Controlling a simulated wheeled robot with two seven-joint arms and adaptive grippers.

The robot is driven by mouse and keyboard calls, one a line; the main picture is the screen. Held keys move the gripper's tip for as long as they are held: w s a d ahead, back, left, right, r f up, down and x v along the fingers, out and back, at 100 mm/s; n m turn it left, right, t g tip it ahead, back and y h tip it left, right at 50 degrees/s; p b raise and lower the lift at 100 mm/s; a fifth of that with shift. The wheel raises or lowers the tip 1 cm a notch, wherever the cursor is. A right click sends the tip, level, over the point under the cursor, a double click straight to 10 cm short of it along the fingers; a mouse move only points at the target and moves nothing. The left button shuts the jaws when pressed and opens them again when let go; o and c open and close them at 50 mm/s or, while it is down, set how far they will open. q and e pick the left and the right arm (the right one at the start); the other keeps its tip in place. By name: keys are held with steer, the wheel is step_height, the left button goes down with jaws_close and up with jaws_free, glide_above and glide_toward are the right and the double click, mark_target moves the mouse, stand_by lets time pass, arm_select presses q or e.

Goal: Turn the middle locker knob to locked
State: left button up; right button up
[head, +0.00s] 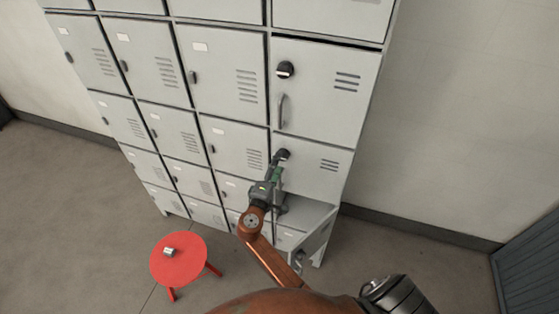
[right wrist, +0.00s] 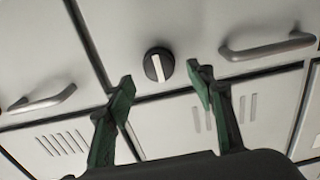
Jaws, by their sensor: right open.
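The middle locker knob (head: 283,154) is a dark round knob on the middle door (head: 318,172) of the right locker column. In the right wrist view the knob (right wrist: 159,64) is black with a white bar that runs nearly upright, slightly tilted. My right gripper (head: 277,168) is in front of that door, just below the knob in the head view. Its green fingers (right wrist: 162,82) are open, with the knob showing between and beyond the tips. No contact with the knob is visible. My left gripper is not in view.
The door above has its own knob (head: 285,70) and a bar handle (head: 282,111). Below the middle door, a lower door (head: 313,240) stands open beside a bare shelf (head: 304,212). A red stool (head: 187,268) with a small metal item (head: 169,252) stands at left.

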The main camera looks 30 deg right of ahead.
steer(key=shift+v, duration=2.15)
